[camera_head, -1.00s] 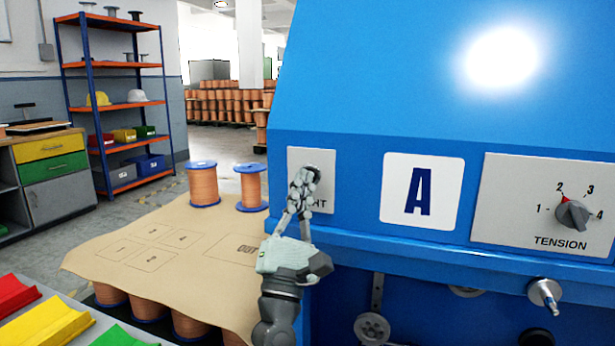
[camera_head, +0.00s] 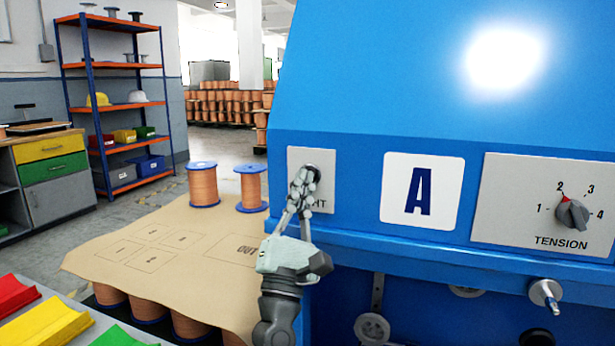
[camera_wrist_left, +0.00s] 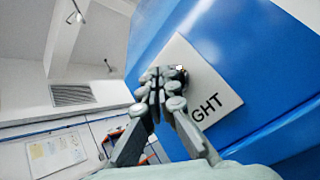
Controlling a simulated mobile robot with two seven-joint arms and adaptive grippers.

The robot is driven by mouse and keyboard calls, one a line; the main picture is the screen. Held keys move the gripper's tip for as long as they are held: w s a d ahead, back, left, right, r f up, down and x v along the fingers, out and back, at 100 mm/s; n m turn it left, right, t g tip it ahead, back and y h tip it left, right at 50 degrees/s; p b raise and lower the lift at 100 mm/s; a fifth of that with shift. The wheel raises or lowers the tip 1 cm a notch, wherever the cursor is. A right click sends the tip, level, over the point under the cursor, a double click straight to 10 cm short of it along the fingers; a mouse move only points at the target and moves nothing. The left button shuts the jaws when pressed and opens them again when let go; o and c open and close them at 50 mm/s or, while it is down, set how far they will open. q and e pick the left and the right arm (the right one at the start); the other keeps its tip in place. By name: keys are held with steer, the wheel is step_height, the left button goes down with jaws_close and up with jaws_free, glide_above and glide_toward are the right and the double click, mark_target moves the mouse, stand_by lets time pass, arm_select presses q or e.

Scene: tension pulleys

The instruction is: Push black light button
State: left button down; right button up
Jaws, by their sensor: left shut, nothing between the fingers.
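The light panel is a pale plate (camera_head: 325,162) on the blue machine, its label partly covered so that only "HT" reads in the head view. The black light button (camera_head: 314,169) shows as a dark edge just above my left gripper's fingertips. My left gripper (camera_head: 305,178) is shut and empty, with its tips over the plate at the button. In the left wrist view the shut fingers (camera_wrist_left: 163,82) lie in front of the plate (camera_wrist_left: 205,75), which reads "GHT". They hide most of the button, so contact cannot be told. My right gripper is not in view.
The blue machine (camera_head: 400,80) fills the right side, with an "A" sign (camera_head: 422,191) and a tension knob (camera_head: 572,214). Two copper spools (camera_head: 203,185) stand on the brown board (camera_head: 150,235) at left. Coloured bins (camera_head: 45,325) lie at bottom left.

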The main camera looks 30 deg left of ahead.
arm_select(q)
steer(key=s+d, duration=0.1)
steer(key=s, duration=0.5)
steer(key=shift+d, duration=0.2)
steer(key=c, duration=2.2)
jaws_free()
